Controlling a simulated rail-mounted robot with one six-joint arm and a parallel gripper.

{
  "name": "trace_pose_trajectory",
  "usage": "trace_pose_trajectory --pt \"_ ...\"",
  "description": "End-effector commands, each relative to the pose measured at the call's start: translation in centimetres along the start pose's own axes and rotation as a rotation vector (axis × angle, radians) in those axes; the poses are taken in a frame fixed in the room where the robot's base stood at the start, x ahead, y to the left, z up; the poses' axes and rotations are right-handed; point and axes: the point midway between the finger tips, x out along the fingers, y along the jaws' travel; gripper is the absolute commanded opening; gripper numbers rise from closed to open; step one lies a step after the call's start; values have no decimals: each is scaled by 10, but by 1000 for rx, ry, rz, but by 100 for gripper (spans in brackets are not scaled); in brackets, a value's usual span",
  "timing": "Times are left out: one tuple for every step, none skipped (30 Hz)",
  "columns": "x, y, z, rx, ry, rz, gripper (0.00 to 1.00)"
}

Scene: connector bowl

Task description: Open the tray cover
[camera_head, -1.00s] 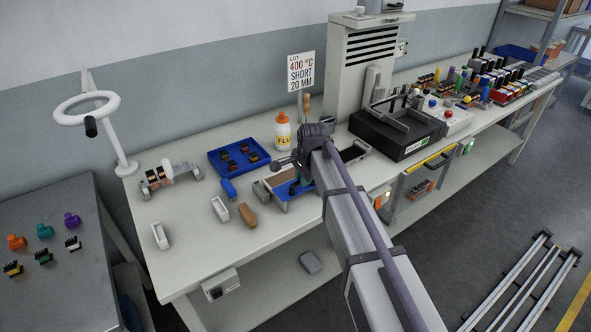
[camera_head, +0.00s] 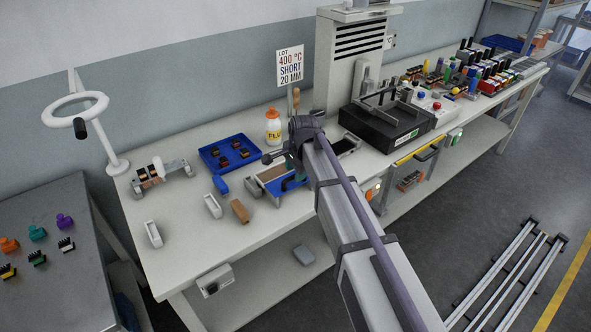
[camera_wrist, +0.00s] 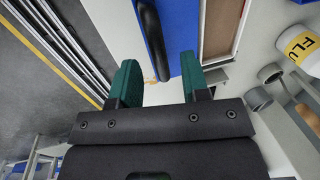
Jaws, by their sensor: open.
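The tray cover appears to be the blue panel (camera_head: 280,189) on the fixture at the middle of the bench. In the wrist view the blue panel (camera_wrist: 179,30) carries a black bar handle (camera_wrist: 151,38). My gripper (camera_wrist: 158,80) has two teal fingers spread apart, with the handle's near end in line with the gap between them. The gap looks empty; I cannot tell whether either finger touches the handle. In the head view my gripper (camera_head: 291,181) is over the blue panel, partly hidden by my arm.
A yellow-labelled flux bottle (camera_head: 273,128) and a blue parts tray (camera_head: 219,162) stand behind the fixture. A cork-coloured block (camera_head: 239,211) and white holders (camera_head: 213,206) lie to its left. A black machine (camera_head: 385,128) stands to the right. The front left bench is mostly clear.

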Motion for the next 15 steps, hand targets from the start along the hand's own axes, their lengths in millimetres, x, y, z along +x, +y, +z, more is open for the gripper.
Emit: trace_pose_trajectory --pt "-20 -2 0 0 0 0 42" --pt "-28 -2 0 0 0 0 42" --pt "-38 -2 0 0 0 0 42" --pt "-46 -2 0 0 0 0 42" --pt "-54 -2 0 0 0 0 42" --pt "-65 -2 0 0 0 0 42" --pt "-72 -2 0 0 0 0 42" --pt "-78 -2 0 0 0 0 42" --pt "-86 -2 0 0 0 0 42" --pt "-90 -2 0 0 0 0 42" --pt "-93 -2 0 0 0 0 42" --pt "-95 -1 0 0 0 0 42" --pt "-96 -1 0 0 0 0 42" --pt "-96 -1 0 0 0 0 42" --pt "-96 0 0 0 0 0 42"
